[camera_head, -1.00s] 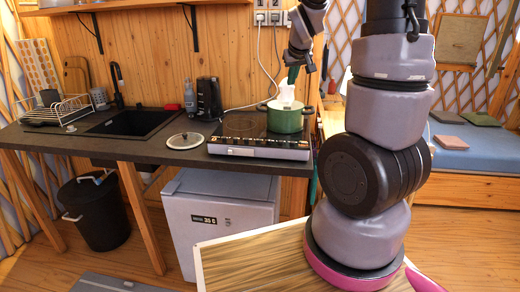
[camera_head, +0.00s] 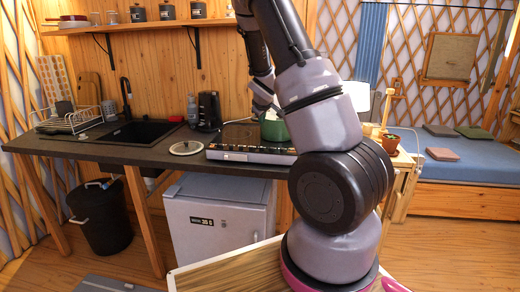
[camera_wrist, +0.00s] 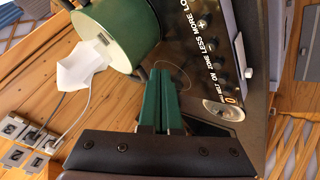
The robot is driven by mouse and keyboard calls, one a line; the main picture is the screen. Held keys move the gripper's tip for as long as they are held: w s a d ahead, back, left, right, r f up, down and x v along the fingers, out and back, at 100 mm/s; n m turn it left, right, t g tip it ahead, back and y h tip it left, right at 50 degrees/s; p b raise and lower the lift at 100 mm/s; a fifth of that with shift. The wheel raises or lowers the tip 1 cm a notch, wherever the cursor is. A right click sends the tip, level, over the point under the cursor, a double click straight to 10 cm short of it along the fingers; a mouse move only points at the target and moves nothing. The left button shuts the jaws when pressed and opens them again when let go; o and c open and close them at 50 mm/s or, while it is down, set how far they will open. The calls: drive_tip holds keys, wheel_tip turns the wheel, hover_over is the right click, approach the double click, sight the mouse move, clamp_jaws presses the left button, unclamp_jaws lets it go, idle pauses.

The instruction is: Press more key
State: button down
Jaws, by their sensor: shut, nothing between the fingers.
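The hob (camera_head: 250,156) stands on the counter; its black control panel shows in the wrist view (camera_wrist: 205,60), with printed labels including ON, ZONE, LESS and MORE. The more key is the plus mark (camera_wrist: 202,22) beside the word MORE. My gripper (camera_wrist: 161,73) has two green fingers, closed together and empty. In the wrist view the fingertips lie to the left of the panel's row of keys and below the plus mark in the picture. I cannot tell their exact height above the hob. In the head view my arm hides the fingers and the hob's right end.
A green pot (camera_wrist: 128,35) stands on the hob close to my fingers, with a white shape (camera_wrist: 82,66) at it. It also shows in the head view (camera_head: 272,131). A lid (camera_head: 186,148) lies on the counter to the left. Sockets (camera_wrist: 25,140) and cables are on the wall.

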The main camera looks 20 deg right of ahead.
hover_over(262, 151)
drive_tip(key=shift+f, duration=4.45)
drive_tip(key=shift+f, duration=0.15)
drive_tip(key=shift+f, duration=0.25)
drive_tip(key=shift+f, duration=0.4)
drive_tip(key=shift+r, duration=0.85)
